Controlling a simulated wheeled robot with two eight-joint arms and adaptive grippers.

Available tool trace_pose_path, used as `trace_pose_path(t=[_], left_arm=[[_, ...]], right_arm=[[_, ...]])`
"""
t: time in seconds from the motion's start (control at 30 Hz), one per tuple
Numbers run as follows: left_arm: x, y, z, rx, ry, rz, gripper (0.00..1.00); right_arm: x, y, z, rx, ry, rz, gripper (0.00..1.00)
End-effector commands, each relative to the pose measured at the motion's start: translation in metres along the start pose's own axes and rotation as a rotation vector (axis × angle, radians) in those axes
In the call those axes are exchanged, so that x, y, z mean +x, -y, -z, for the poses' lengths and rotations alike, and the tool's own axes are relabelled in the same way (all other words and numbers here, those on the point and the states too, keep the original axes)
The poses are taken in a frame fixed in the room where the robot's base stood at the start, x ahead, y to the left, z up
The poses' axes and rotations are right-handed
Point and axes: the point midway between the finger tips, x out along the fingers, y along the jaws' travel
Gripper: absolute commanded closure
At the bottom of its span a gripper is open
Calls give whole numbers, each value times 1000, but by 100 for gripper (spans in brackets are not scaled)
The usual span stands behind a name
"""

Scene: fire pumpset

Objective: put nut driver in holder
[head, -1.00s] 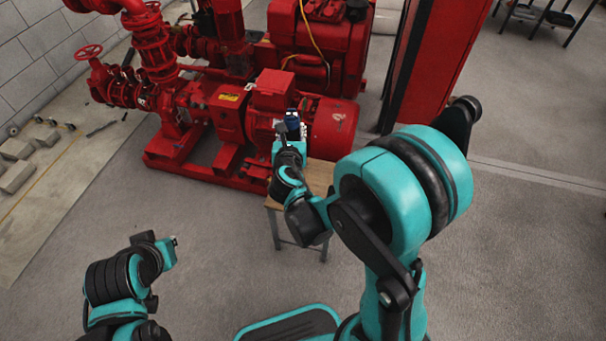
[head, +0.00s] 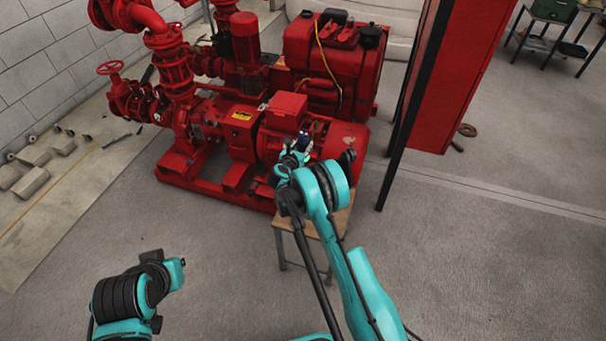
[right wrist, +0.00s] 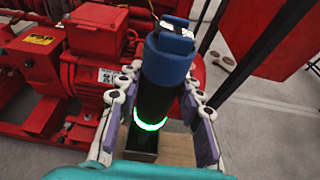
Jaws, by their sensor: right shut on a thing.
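The nut driver (right wrist: 165,70), which has a blue top and a dark body with a glowing green ring, stands between the fingers of my right gripper (right wrist: 160,110). The gripper is shut on it. In the head view, my right gripper (head: 296,155) is small and partly covered by my arm, above the wooden stand. A dark, open-looking box shape (right wrist: 142,143) shows just below the tool in the right wrist view; I cannot tell whether it is the holder or whether the tool touches it. My left gripper (head: 176,274) is low at the left, away from the stand, its fingers unclear.
The small wooden stand (head: 338,222) is beside the red pumpset (head: 240,145). A tall red cabinet (head: 455,80) stands to the right. Grey blocks (head: 30,183) lie by the left wall. Open floor (head: 480,270) lies at the right front.

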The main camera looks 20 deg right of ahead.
Motion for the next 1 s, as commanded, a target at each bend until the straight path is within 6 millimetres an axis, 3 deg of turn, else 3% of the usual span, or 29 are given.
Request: trace_pose_path(t=[0.2, 0.53, 0.97, 1.0], left_arm=[[16, 0, -12, 0, 0, 0, 100], [28, 0, -20, 0, 0, 0, 100], [28, 0, -20, 0, 0, 0, 100], [28, 0, -20, 0, 0, 0, 100]], right_arm=[[13, 0, 41, -1, 1, -1, 99], [24, 0, 77, -1, 1, -1, 99], [26, 0, 84, -1, 1, -2, 99], [26, 0, 85, 0, 0, -1, 56]])
